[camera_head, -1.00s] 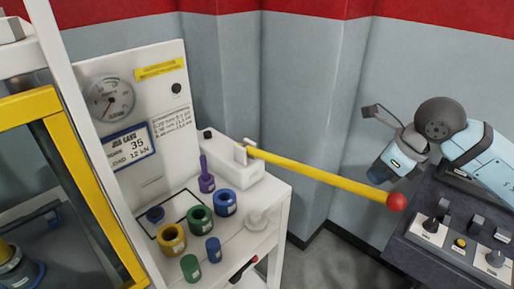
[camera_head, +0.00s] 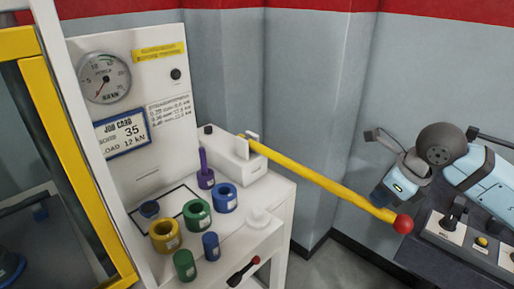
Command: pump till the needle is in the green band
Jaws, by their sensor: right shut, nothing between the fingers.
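The round pressure gauge (camera_head: 104,77) is on the upright white panel at the left. My right gripper (camera_head: 388,194) is at the outer part of the lever, near the ball. It is shut with nothing in it. Its fingertips are partly hidden, so contact with the lever is unclear. My left gripper is out of view.
Several coloured rings and plugs, such as a yellow ring (camera_head: 164,237) and a purple plug (camera_head: 205,170), stand on the white bench (camera_head: 268,208). A blue-framed job card (camera_head: 122,133) is below the gauge. A dark control console (camera_head: 425,253) is at the right. A yellow frame (camera_head: 85,180) stands at the left.

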